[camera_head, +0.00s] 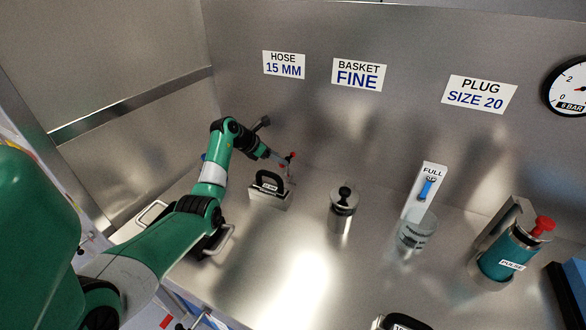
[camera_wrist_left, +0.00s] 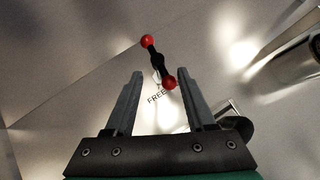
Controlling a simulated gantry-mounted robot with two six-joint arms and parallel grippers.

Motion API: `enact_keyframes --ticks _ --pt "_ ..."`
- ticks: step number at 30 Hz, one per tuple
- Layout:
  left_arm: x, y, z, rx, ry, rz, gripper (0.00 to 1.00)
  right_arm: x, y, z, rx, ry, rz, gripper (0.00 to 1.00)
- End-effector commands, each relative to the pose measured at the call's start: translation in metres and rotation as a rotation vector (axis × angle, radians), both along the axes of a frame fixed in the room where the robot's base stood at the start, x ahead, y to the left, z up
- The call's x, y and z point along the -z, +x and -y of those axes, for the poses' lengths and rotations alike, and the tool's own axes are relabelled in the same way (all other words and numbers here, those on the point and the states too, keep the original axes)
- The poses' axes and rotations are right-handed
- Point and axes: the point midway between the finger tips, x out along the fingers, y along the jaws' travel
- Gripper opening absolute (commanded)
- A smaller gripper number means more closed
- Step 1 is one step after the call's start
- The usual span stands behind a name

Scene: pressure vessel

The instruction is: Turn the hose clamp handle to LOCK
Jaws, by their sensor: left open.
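The hose clamp handle is a black bar with a red ball at each end. In the left wrist view the handle (camera_wrist_left: 157,62) lies slightly tilted between and beyond my fingertips, its lower ball close to the right finger. The word FREE shows on the surface just below it. In the head view only a red end of the handle (camera_head: 291,155) shows clearly, by my gripper at the back wall. My left gripper (camera_head: 276,155) is open, its two fingers apart in the left wrist view (camera_wrist_left: 160,88), with nothing visibly gripped. My right gripper is not in view.
Farther right are a metal canister with a black knob (camera_head: 343,198), a clear cup with a FULL gauge (camera_head: 415,235) and a teal pump (camera_head: 497,260).

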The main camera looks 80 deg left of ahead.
Motion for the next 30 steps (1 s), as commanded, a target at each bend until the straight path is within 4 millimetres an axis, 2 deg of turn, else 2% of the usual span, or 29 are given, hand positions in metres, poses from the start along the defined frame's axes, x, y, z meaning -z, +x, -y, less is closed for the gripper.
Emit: enact_keyframes --ticks 1,5,12,18,27,28,30 --pt "0.013 0.007 -0.002 0.003 -0.002 -0.002 0.55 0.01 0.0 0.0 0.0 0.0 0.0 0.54" --pt "0.035 0.027 -0.009 0.002 -0.003 -0.002 0.55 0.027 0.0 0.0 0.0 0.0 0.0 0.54" --pt "0.061 0.051 -0.021 0.001 0.0 0.0 0.55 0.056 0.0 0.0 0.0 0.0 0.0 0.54" --pt "0.067 0.06 -0.024 0.002 0.001 0.001 0.55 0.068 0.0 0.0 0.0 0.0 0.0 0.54" --pt "0.066 0.061 -0.024 0.001 0.0 0.0 0.55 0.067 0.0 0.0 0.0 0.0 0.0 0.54" --pt "0.066 0.061 -0.024 0.001 0.0 0.0 0.53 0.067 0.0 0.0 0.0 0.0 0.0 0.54" --pt "0.066 0.061 -0.024 0.001 0.0 0.0 0.41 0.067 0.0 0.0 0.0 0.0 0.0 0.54"
